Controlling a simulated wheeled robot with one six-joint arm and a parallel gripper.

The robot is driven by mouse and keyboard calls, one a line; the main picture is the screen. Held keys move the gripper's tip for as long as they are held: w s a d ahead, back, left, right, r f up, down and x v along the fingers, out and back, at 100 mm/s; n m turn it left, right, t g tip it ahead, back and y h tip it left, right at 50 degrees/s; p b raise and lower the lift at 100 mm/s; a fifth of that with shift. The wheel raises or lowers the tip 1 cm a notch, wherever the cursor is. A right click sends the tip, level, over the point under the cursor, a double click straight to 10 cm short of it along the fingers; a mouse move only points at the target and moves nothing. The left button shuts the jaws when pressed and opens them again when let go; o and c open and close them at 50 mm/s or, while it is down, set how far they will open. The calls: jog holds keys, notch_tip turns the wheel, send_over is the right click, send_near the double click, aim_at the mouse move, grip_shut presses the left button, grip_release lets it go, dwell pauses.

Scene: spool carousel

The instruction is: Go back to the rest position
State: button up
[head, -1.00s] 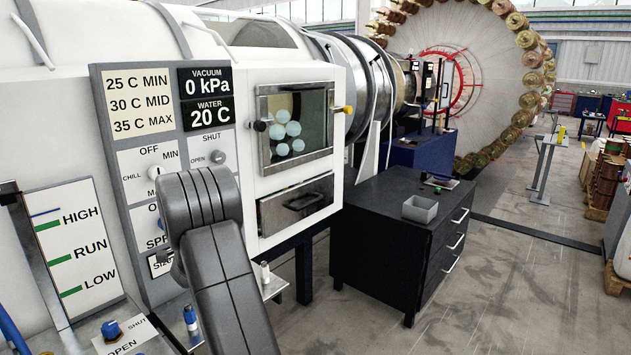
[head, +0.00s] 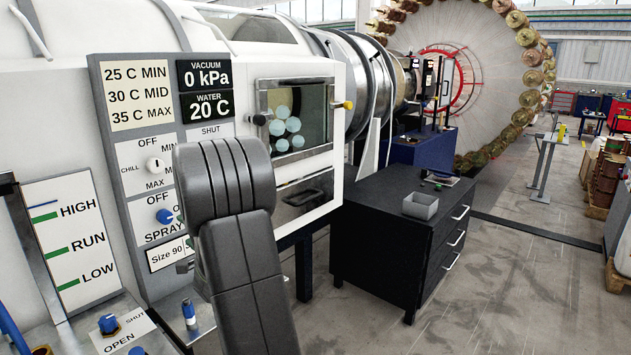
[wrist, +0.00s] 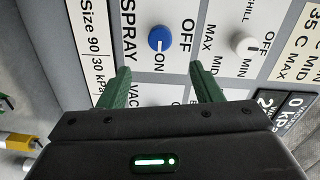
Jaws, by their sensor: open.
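My gripper (wrist: 160,80) shows in the wrist view with its two green fingers apart and nothing between them. It faces the grey control panel (wrist: 75,75). The blue spray knob (wrist: 160,39) appears beyond the gap between the fingertips, its white mark toward ON. The knob also shows in the head view (head: 164,216), left of my arm. The white chill knob (wrist: 245,44) lies beyond the right finger. In the head view my grey arm stands in front of the panel's right part and mostly hides the gripper.
A white machine with a small window (head: 294,117) stands behind my arm. A black drawer cabinet (head: 375,240) with a grey tray (head: 420,206) on top stands to the right. Blue valve handles (head: 108,323) are at lower left.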

aim_at(167, 218)
jog(key=p+x, duration=0.2)
jog(key=x, duration=0.9)
jog(key=shift+w+a+r+p, duration=0.1)
jog(key=shift+w+a+p, duration=0.1)
jog(key=shift+p, duration=0.15)
jog(key=shift+f+n+b, duration=0.25)
jog(key=shift+n+b, duration=0.2)
jog(key=shift+n, duration=0.05)
jog(key=shift+s+d+r+n+b, duration=0.1)
jog(key=shift+s+d+n+b, duration=0.2)
jog(key=shift+n, duration=0.4)
jog(key=n+b, duration=0.3)
jog(key=n, duration=0.3)
jog(key=shift+w+a+t, duration=0.1)
jog(key=shift+a+t, duration=0.05)
jog(key=shift+t, duration=0.15)
jog(key=n+b, duration=0.1)
jog(key=n, duration=0.4)
jog(key=shift+b, duration=0.35)
jog(key=n+b, duration=0.1)
jog(key=n, duration=0.3)
jog(key=shift+r, duration=0.1)
